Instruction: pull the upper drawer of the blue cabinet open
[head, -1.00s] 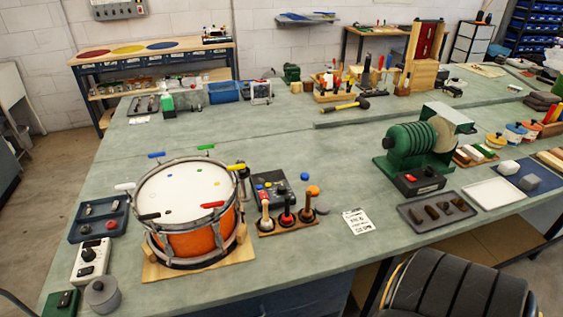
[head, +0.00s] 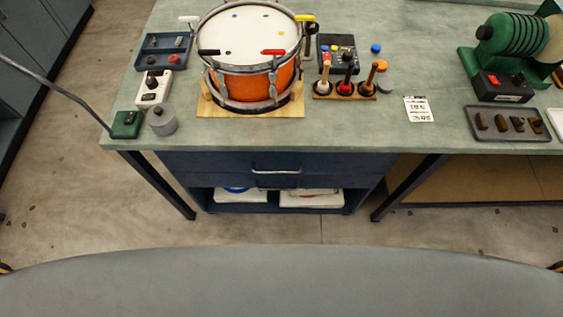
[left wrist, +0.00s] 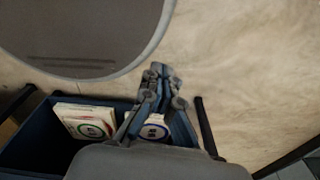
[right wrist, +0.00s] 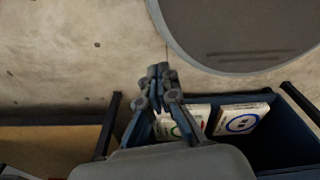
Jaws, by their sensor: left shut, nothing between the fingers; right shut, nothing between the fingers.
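The dark blue cabinet (head: 180,183) stands under the bench's front, below the drum. Its upper drawer (head: 215,163) has a light metal bar handle (head: 277,170) and looks closed. A second drawer with a darker handle (head: 277,186) sits just below, over an open shelf with white boxes. My left gripper (left wrist: 157,68) is shut and empty in the left wrist view. My right gripper (right wrist: 158,69) is shut and empty in the right wrist view. Behind each gripper the cabinet's open shelf part and boxes show; the upper drawer's handle is not visible there. Neither gripper shows in the head view.
The green bench top (head: 350,130) overhangs the cabinet. An orange drum (head: 252,85) stands above it on a wooden board. Dark bench legs (head: 160,185) stand left and right of the cabinet. The floor (head: 90,200) before the cabinet is clear.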

